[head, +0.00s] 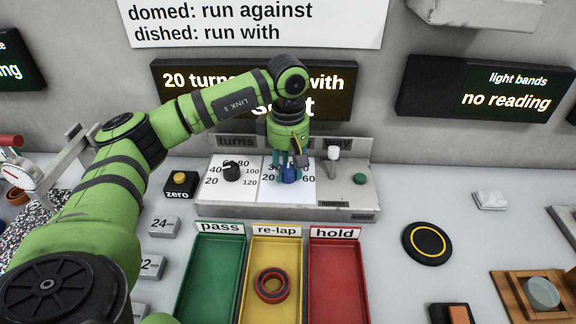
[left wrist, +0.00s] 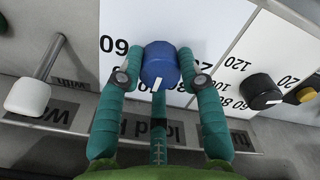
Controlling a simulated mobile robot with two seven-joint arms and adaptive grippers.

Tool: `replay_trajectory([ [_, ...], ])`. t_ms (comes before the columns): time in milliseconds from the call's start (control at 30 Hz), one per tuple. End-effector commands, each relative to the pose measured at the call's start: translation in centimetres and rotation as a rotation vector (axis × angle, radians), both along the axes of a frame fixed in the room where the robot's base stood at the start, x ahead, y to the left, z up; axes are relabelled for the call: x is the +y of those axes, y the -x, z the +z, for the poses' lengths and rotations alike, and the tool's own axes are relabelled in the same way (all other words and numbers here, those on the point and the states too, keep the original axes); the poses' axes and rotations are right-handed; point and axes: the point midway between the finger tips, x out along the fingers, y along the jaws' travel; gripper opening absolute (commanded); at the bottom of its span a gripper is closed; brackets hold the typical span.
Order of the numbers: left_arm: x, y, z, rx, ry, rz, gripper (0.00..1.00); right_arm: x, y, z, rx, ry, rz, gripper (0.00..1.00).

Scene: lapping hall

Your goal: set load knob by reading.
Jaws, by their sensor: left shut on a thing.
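The blue load knob (head: 290,175) sits on a white dial plate in the middle of the grey control panel. My left gripper (head: 289,168) reaches down over it in the head view. In the left wrist view the blue knob (left wrist: 160,66) is between the two green fingers of my left gripper (left wrist: 160,78), which are shut on it. A white mark shows on the knob's edge. The arm covers part of the dial numbers and of the dark display (head: 175,80), which reads "20 turns", "with" and part of another line. The other display (head: 490,90) reads "light bands no reading". My right gripper is not in view.
A black turns knob (head: 232,171), a white-tipped lever (head: 333,153) and a green button (head: 359,179) are on the same panel. Green, yellow and red trays stand in front; a dark red ring (head: 272,285) lies in the yellow one. A black round pad (head: 427,243) lies at right.

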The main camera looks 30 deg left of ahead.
Motion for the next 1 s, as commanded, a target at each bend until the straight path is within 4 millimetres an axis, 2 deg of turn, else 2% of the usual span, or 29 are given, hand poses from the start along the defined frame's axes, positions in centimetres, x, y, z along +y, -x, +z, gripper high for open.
replay_trajectory([
  [67,-0.1,0.1,-0.2,0.005,0.000,-0.001,0.05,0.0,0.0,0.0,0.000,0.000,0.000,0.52],
  [100,0.0,0.1,-0.2,0.005,0.000,-0.001,0.45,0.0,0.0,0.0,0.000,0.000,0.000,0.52],
  [133,0.0,0.1,-0.2,0.005,0.000,-0.001,0.57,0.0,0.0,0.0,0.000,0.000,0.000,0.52],
  [167,0.0,0.1,-0.2,0.005,0.000,-0.001,0.61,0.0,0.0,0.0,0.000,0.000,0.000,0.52],
  [567,0.0,0.0,0.5,-0.001,0.000,0.001,0.61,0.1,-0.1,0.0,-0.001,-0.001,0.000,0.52],
  [667,-0.1,-0.1,1.8,-0.003,0.002,0.001,0.61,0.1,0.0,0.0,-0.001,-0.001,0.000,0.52],
  [1000,-0.1,-0.1,9.1,-0.003,0.002,0.000,0.61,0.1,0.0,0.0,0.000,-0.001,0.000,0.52],
])
